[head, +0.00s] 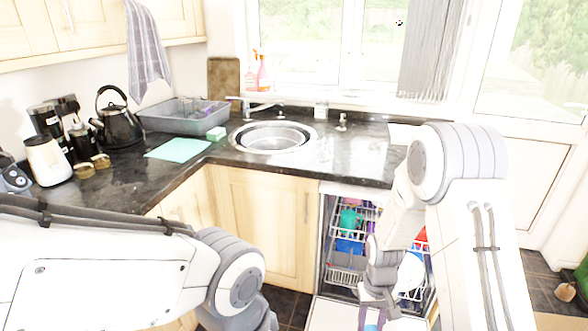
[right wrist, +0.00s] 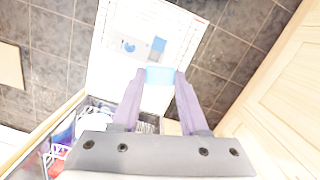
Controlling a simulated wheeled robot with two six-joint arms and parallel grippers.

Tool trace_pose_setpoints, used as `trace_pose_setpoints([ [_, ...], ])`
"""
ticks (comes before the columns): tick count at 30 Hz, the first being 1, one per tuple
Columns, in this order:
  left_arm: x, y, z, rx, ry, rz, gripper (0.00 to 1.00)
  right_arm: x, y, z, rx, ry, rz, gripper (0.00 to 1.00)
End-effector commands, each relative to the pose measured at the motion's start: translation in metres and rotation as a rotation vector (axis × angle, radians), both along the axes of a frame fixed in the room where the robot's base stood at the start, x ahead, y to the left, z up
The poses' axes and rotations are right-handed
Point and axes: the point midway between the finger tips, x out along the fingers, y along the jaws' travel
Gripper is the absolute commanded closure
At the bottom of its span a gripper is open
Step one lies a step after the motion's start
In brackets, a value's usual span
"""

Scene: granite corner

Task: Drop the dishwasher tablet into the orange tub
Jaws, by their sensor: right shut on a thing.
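The dishwasher tablet (right wrist: 160,75) is a small light-blue block. My right gripper (right wrist: 160,78) is shut on it, with one finger on each side, above the open dishwasher door (right wrist: 146,20). In the head view the right gripper (head: 373,315) hangs at the bottom edge in front of the dishwasher, with the tablet hard to make out there. I cannot make out the orange tub in either view. My left arm comes in from the left in the head view, but its gripper is below the picture.
The dishwasher rack (head: 345,240) holds several colourful dishes. The door's white inner face bears blue marks (right wrist: 128,46). A dark counter (head: 110,190) carries a kettle (head: 118,124), a grey basin (head: 183,115) and a green cloth (head: 178,150), with a round sink (head: 272,138) in the corner.

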Motion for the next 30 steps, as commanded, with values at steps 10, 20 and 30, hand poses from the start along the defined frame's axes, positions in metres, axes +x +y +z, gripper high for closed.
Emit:
trace_pose_setpoints([
  [10,0.000,0.000,0.029,0.000,0.000,0.000,0.47,-0.006,0.000,0.027,0.000,0.001,0.000,1.00],
  [20,0.000,0.000,0.034,0.001,0.001,0.000,0.47,-0.006,0.000,0.032,0.000,-0.001,-0.009,1.00],
  [30,0.000,0.000,0.128,0.000,0.000,-0.001,0.47,-0.009,0.004,0.124,0.002,-0.005,-0.223,1.00],
])
